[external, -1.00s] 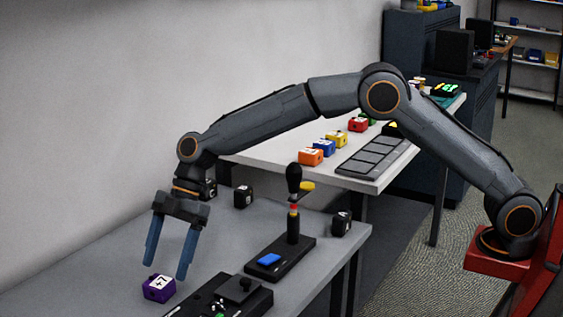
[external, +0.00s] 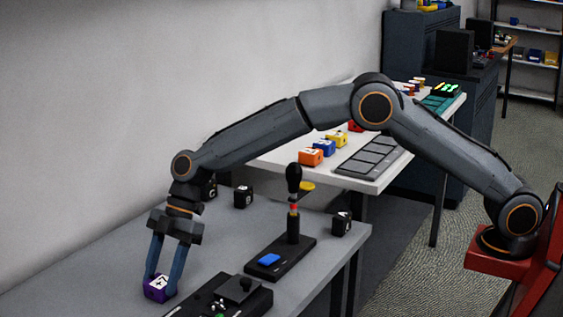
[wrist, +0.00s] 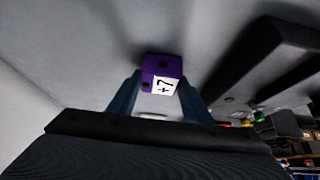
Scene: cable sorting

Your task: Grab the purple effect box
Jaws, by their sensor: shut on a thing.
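The purple effect box (external: 157,288) is a small cube with a white "+7" label. It sits on the grey table at the lower left of the external view. My gripper (external: 161,285) points down with its blue fingers on either side of the box, shut on it. In the wrist view the box (wrist: 161,68) lies between the fingertips (wrist: 160,82), its label facing the camera. I cannot tell whether it is lifted off the table.
A black control panel with knobs (external: 262,298) lies close to the right of the box. A black joystick unit (external: 294,240) with a blue button stands behind it. Black cubes (external: 243,197) sit near the wall. The grey table (external: 90,270) is clear left of the box.

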